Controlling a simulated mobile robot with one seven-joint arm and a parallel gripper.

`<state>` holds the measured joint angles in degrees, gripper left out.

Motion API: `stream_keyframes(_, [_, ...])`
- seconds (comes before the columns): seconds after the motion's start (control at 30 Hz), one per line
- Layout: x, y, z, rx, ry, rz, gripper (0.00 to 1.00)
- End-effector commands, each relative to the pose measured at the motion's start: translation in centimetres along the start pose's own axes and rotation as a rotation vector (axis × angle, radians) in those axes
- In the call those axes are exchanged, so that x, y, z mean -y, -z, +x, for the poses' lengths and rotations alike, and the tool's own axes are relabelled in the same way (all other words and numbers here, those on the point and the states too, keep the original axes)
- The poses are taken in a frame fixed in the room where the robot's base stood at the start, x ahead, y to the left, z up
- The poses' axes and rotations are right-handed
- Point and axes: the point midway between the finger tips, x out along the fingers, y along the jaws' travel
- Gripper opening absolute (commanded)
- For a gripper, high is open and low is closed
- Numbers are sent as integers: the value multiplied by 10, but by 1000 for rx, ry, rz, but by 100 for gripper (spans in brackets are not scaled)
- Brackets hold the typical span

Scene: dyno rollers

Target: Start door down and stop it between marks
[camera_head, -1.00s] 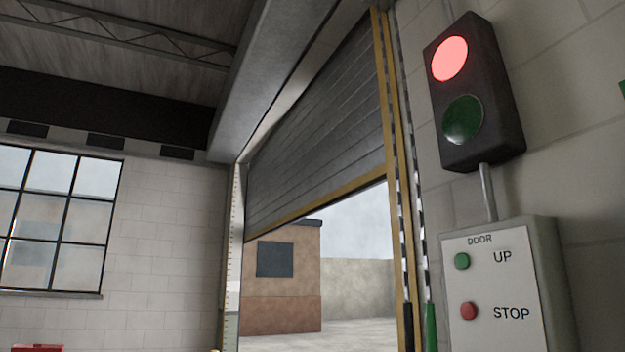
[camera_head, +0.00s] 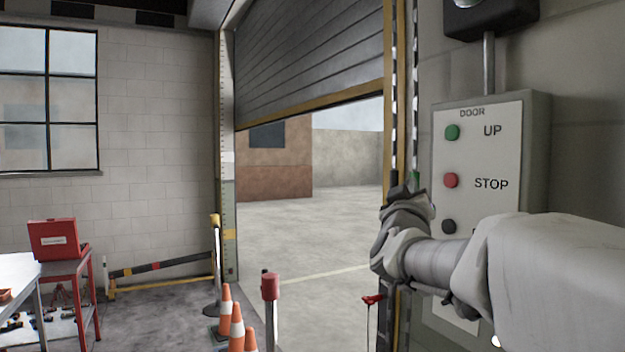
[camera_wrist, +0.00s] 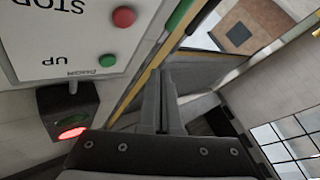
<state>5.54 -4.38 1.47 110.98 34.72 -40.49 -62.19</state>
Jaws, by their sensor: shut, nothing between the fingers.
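The grey roller door (camera_head: 310,60) hangs partly lowered, its yellow bottom edge high in the opening. The left jamb carries a tick scale (camera_head: 228,170) with a yellow band (camera_head: 229,235); the right jamb has black-and-white marks. The DOOR panel (camera_head: 510,150) has a green UP button (camera_head: 452,132), a red STOP button (camera_head: 451,180) and a black button (camera_head: 449,227) whose label my arm hides. My gripper (camera_head: 408,192) is left of the panel. In the wrist view its fingers (camera_wrist: 158,100) are together and empty, pointing away from the panel, with STOP (camera_wrist: 123,17) and UP (camera_wrist: 107,60) to the left.
A signal box shows a lit red lamp (camera_wrist: 72,132) in the wrist view. Orange cones (camera_head: 236,325) and a red-topped post (camera_head: 270,290) stand before the doorway. A red case (camera_head: 55,240) sits on a red stand at left. The floor beyond the doorway is clear.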

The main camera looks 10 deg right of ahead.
Motion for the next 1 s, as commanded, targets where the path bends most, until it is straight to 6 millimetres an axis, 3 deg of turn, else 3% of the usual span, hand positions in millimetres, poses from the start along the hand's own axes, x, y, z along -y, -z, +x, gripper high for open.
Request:
stream_keyframes(0.5, [-34, -36, 46, 0, -3, -2, 0])
stream_keyframes(1.0, [-42, -42, 57, 0, -1, -1, 0])
